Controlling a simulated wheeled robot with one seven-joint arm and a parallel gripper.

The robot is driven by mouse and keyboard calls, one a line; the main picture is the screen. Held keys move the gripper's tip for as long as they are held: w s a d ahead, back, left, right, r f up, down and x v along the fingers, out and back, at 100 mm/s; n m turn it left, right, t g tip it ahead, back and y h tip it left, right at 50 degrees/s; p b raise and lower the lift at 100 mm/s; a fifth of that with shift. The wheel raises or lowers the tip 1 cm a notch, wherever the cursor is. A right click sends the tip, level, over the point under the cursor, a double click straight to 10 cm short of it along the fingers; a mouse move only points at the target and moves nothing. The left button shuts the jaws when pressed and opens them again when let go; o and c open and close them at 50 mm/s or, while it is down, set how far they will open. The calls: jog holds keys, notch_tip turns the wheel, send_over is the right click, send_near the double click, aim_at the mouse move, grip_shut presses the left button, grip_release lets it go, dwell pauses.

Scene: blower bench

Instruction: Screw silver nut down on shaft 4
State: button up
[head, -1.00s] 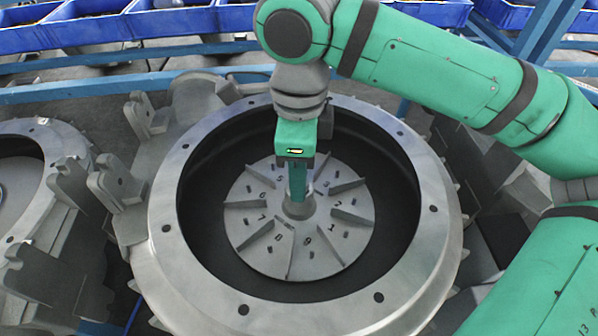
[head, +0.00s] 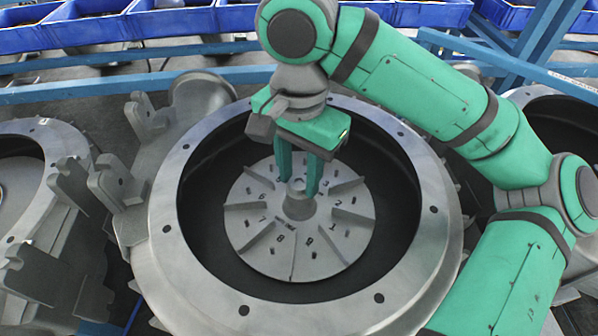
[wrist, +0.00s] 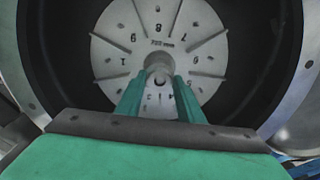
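A grey finned disc (head: 262,245) with numbers on it lies deep inside the large round housing. A small silver rounded piece (head: 297,187), apparently the nut, tops the raised central hub (head: 299,206). I cannot tell how far down it sits. My gripper (head: 299,188) points down over the hub, its two green fingers apart, one on each side of the silver piece. In the wrist view the fingertips (wrist: 158,80) flank a small ring with a dark centre (wrist: 160,80) at the hub. Gaps show between ring and fingers. The shaft's number is not visible.
Another housing (head: 45,140) stands at the left, and part of one (head: 560,95) shows at the right. Blue bins (head: 90,28) line the back behind a blue rail.

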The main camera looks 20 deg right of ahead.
jog(key=n, duration=1.3)
jog(key=c, duration=0.8)
jog(key=m, duration=0.5)
grip_shut()
jog(key=m, duration=0.6)
jog(key=shift+m, duration=0.4)
jog(key=m, duration=0.6)
jog(key=shift+m, duration=0.4)
jog(key=m, duration=0.6)
jog(key=shift+w, duration=0.1)
